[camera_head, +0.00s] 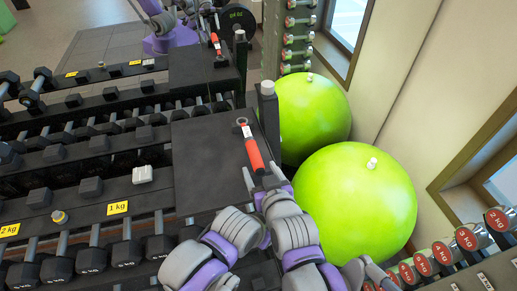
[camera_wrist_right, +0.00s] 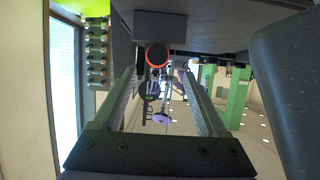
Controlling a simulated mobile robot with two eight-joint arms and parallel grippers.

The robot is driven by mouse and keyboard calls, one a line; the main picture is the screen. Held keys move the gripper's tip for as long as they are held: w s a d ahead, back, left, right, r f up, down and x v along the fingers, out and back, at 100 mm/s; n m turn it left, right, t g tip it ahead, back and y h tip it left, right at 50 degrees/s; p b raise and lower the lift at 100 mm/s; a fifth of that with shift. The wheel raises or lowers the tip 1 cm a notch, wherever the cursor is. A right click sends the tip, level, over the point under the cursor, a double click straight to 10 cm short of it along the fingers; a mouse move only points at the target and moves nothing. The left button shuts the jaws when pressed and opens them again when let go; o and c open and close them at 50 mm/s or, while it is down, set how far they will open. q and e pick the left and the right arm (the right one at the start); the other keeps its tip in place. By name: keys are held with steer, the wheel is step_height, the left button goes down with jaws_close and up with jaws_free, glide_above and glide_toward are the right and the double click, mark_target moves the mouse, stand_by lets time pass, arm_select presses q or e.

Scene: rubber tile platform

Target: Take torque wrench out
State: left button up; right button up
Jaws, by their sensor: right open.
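The torque wrench (camera_head: 254,154) has a red handle and a dark head with a ring. It lies along the right edge of the black rack top (camera_head: 200,165), its handle end towards me. My right gripper (camera_head: 264,181) is open at that handle end. In the right wrist view the round, red-rimmed handle end (camera_wrist_right: 157,54) shows between and just beyond the fingertips of my right gripper (camera_wrist_right: 160,72). I cannot tell whether the fingers touch it. The rest of the wrench is hidden behind its end there.
A large green ball (camera_head: 358,200) stands close right of my arm, with another green ball (camera_head: 312,115) beyond. Dumbbell racks (camera_head: 90,215) fill the left. A similar red-handled tool (camera_head: 216,44) and purple robot parts at the back look like a reflection. More dumbbells (camera_head: 440,255) are at lower right.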

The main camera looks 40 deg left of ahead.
mark_target(254, 153)
steer(key=x, duration=0.3)
steer(key=shift+w+a+f, duration=0.15)
steer(key=shift+a, duration=0.15)
steer(key=shift+w+r+x, duration=0.1)
steer(key=shift+w+x, duration=0.05)
steer(key=shift+x, duration=1.3)
steer(key=shift+w+r+x, duration=0.1)
steer(key=shift+w+x, duration=0.05)
steer(key=shift+x, duration=1.25)
steer(key=shift+d, duration=0.15)
steer(key=shift+c, duration=0.3)
jaws_close()
